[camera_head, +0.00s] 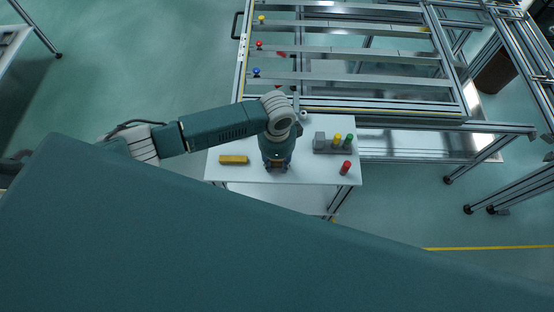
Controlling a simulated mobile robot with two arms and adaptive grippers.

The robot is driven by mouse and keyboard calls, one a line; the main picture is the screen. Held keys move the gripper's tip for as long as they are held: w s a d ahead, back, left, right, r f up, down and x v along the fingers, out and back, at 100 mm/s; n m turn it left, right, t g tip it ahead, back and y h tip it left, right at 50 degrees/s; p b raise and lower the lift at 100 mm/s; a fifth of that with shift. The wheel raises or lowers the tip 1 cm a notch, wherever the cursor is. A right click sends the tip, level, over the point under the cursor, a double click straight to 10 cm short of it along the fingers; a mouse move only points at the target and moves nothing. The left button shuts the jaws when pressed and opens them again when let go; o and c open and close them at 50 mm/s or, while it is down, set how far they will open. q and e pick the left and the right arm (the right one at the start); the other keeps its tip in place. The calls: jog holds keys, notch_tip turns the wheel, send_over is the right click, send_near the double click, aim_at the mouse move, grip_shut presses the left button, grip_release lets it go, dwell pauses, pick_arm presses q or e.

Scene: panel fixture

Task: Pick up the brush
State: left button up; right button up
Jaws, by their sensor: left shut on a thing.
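My left gripper (277,166) points down over the middle of the small white table (215,177). It is shut on a small orange-brown thing, which I take to be the brush (277,163). My gripper and wrist hide most of it, so its shape and whether it touches the table cannot be told. My right gripper is not in view.
A yellow block (233,159) lies left of the gripper. A grey holder (332,151) with a grey block and yellow and green pieces stands to the right. A red cylinder (346,168) stands near the right edge. A metal-railed panel frame (350,78) lies behind.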

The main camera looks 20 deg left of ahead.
pick_arm(q)
notch_tip(320, 180, up, 20)
jog(key=shift+b, duration=0.4)
